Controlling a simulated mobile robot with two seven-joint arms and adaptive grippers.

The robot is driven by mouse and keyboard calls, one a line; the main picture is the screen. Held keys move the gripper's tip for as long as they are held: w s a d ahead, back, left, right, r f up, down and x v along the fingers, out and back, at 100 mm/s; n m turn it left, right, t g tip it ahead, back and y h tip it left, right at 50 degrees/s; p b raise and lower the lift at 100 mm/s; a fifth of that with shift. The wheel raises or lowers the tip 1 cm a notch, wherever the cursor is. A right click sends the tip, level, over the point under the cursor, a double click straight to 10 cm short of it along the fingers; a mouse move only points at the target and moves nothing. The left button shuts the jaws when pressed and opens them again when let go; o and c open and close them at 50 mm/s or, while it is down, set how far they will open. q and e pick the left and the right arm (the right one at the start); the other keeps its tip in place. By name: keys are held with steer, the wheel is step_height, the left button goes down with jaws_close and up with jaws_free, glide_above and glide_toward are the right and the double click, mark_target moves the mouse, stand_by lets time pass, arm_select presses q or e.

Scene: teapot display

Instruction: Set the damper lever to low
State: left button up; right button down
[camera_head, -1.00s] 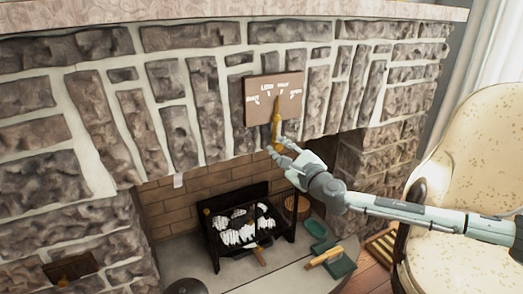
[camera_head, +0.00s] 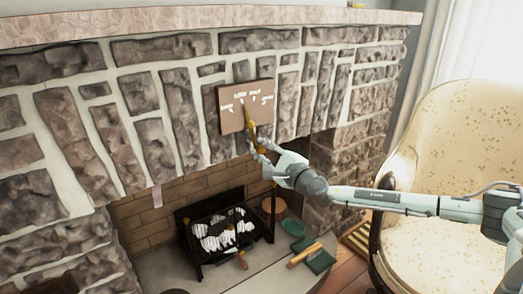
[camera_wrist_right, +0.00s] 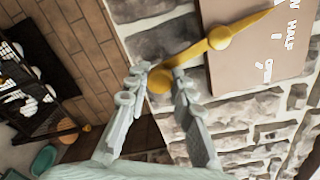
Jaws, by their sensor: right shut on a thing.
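The damper lever (camera_head: 251,122) is a yellow pointer on a brown plate (camera_head: 231,117) on the stone chimney front. In the head view its upper end leans slightly left, toward the LOW label. In the right wrist view the lever (camera_wrist_right: 245,25) has a round pivot and a ball at its lower end. HALF and OPEN show on the plate (camera_wrist_right: 240,72); another label is cut off at the top edge. My right gripper (camera_head: 258,150) is shut on the lever's lower end, also seen in the right wrist view (camera_wrist_right: 158,85). My left gripper is out of view.
A black grate (camera_head: 212,248) with white-marked logs stands in the firebox below. A green thing (camera_head: 320,262) and a yellow-handled tool (camera_head: 304,255) lie on the hearth. A cream armchair (camera_head: 455,150) stands at the right, behind my right arm.

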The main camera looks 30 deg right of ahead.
steer(key=shift+a+r, duration=0.25)
steer(key=shift+a, duration=0.05)
steer(key=c, duration=1.3)
jaws_free()
steer(key=shift+a, duration=0.1)
steer(key=shift+f, duration=0.15)
steer(key=shift+d, duration=0.2)
steer(key=s, duration=1.2)
steer(key=shift+d, duration=0.15)
steer(key=shift+c, duration=0.2)
